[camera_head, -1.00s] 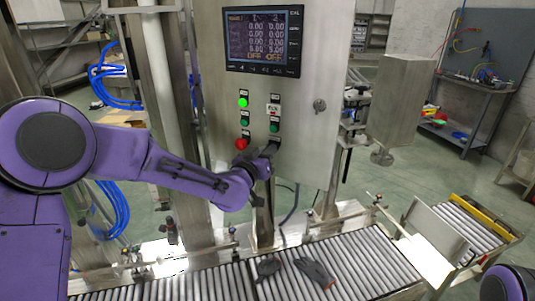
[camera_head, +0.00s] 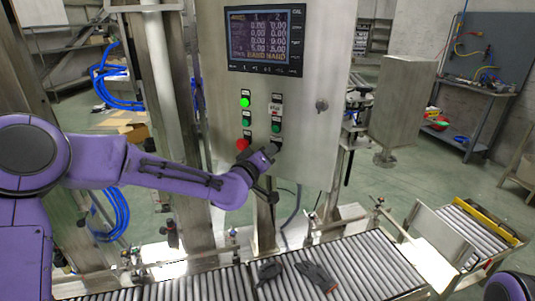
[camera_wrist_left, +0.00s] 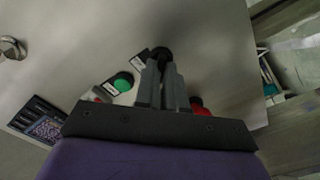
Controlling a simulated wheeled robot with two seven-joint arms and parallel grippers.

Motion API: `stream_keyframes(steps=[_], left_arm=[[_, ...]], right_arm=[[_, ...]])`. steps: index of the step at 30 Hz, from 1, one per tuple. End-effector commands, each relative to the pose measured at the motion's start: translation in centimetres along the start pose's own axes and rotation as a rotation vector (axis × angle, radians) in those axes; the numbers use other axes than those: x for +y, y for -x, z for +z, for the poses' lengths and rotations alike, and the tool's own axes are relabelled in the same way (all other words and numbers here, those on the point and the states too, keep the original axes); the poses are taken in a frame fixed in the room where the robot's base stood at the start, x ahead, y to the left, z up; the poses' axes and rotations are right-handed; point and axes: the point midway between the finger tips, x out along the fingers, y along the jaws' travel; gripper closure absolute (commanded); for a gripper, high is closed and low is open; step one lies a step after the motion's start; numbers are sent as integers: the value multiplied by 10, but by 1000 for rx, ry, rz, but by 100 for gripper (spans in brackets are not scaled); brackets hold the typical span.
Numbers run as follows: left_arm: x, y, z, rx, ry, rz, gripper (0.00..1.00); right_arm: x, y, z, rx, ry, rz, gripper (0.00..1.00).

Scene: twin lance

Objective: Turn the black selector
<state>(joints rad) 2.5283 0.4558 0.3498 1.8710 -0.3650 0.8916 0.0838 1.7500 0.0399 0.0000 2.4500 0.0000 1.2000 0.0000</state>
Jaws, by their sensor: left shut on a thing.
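The black selector (camera_wrist_left: 160,53) is on the front of the steel control cabinet (camera_head: 310,130), low in the right column of controls. In the left wrist view its dark knob shows at the tips of my left gripper (camera_wrist_left: 164,68), whose two grey fingers are closed together on it. In the head view my left gripper (camera_head: 268,154) reaches the panel from the lower left and largely hides the selector. My right gripper is not in view.
Close by are a red button (camera_head: 242,144), a green button (camera_head: 276,127) and a lit green lamp (camera_head: 245,101). The cabinet's display (camera_head: 265,39) is above. A roller conveyor (camera_head: 340,265) with dark gloves (camera_head: 316,276) on it runs below.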

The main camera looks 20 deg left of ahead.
Motion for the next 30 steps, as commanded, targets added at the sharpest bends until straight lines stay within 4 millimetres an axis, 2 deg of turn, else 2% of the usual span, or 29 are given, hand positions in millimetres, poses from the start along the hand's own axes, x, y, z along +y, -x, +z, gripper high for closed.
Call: stream_keyframes(steps=[13, 15, 16, 25, 28, 30], left_arm=[[-2, 1, 3, -6, 11, -4, 100], [-2, 1, 3, -6, 11, -4, 71], [-2, 1, 3, -5, 11, -3, 65], [-1, 2, 1, -2, 9, -1, 65], [-2, 14, 2, -1, 11, -1, 65], [-3, 30, 3, -2, 11, 0, 65]], right_arm=[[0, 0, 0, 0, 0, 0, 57], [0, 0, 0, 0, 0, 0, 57], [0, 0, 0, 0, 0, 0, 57], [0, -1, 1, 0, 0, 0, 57], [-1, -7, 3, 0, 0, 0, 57], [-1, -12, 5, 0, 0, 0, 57]])
